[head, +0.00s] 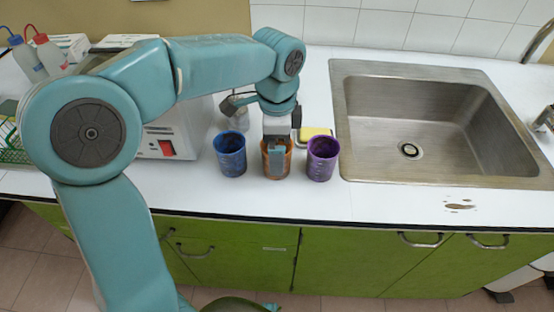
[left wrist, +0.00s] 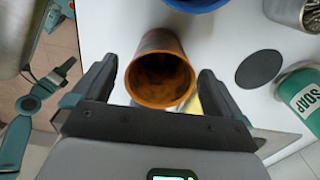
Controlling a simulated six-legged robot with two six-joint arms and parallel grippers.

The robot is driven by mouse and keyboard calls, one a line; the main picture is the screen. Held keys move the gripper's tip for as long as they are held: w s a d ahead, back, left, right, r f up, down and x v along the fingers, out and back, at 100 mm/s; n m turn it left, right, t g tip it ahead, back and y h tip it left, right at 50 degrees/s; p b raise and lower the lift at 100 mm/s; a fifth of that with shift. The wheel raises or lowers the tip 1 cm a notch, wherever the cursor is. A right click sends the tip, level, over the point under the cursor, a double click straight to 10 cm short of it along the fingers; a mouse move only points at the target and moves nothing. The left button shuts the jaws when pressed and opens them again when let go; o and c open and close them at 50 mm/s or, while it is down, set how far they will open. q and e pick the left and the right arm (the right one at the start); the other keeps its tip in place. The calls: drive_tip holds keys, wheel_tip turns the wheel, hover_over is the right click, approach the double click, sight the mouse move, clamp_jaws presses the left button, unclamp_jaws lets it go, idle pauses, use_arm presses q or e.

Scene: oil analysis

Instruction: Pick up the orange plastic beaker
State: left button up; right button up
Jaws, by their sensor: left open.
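The orange plastic beaker (head: 287,172) stands on the white counter between a blue beaker (head: 230,154) and a purple beaker (head: 321,159). My left gripper (head: 277,158) is over it and hides part of it in the head view. In the left wrist view the orange beaker (left wrist: 160,72) shows its open rim and brown inside, and it lies between the two spread fingers of my left gripper (left wrist: 158,85). A gap shows at the left finger; the right finger is close to the rim, and I cannot tell whether it touches. My right gripper is not in view.
A steel sink (head: 440,125) is to the right of the beakers. A white device (head: 172,135) with a red switch is to the left. A yellow sponge (head: 316,133) lies behind. A bottle marked SOAP (left wrist: 302,98) shows in the left wrist view. The counter's front edge is close.

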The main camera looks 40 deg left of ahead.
use_arm(q)
drive_tip(key=shift+f, duration=0.4)
drive_tip(key=c, duration=1)
drive_tip(key=shift+c, duration=0.2)
wheel_tip(320, 180, up, 20)
drive_tip(key=p, duration=0.5)
drive_tip(key=shift+s, duration=0.1)
